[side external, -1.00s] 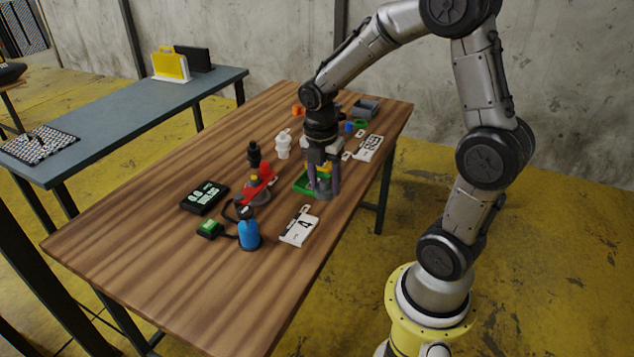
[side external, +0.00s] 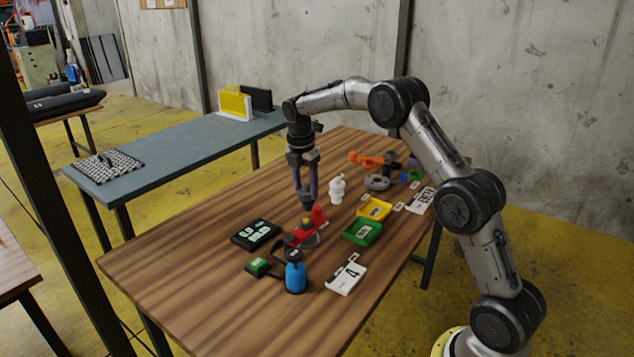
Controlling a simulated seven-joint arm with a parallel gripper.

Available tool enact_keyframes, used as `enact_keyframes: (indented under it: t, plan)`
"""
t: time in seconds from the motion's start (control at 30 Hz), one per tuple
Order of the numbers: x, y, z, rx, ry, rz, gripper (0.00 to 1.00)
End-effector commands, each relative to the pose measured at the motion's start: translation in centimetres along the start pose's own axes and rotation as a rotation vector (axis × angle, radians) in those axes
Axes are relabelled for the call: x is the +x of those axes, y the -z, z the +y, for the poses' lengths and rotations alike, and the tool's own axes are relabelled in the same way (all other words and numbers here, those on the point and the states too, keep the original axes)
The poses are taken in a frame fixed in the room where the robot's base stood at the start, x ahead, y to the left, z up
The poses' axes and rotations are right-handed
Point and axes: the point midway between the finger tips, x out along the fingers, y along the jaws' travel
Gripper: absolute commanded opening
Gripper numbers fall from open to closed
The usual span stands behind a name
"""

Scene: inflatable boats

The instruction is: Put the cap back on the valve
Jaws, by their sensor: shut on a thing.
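My gripper (side external: 306,196) points down over the middle of the wooden table, its fingers shut on a small dark piece (side external: 307,203). The piece looks like a cap, but it is too small and dark to be sure. The held piece is close above or behind the red part. I cannot tell whether they touch.
Yellow (side external: 387,215) and green (side external: 377,236) trays lie right. The table's front left is clear.

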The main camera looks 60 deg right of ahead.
Motion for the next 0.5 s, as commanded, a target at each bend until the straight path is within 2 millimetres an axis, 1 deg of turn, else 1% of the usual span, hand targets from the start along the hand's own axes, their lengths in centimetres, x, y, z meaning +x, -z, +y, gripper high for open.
enact_keyframes:
  t: [0.03,0.27,0.5]
  plan:
    - [0.5,0.1,0.0,-0.002,0.007,0.002,0.0]
    - [1.7,0.4,-0.1,-0.004,0.013,0.004,0.0]
    - [3.9,0.6,-0.2,-0.004,0.014,0.004,0.0]
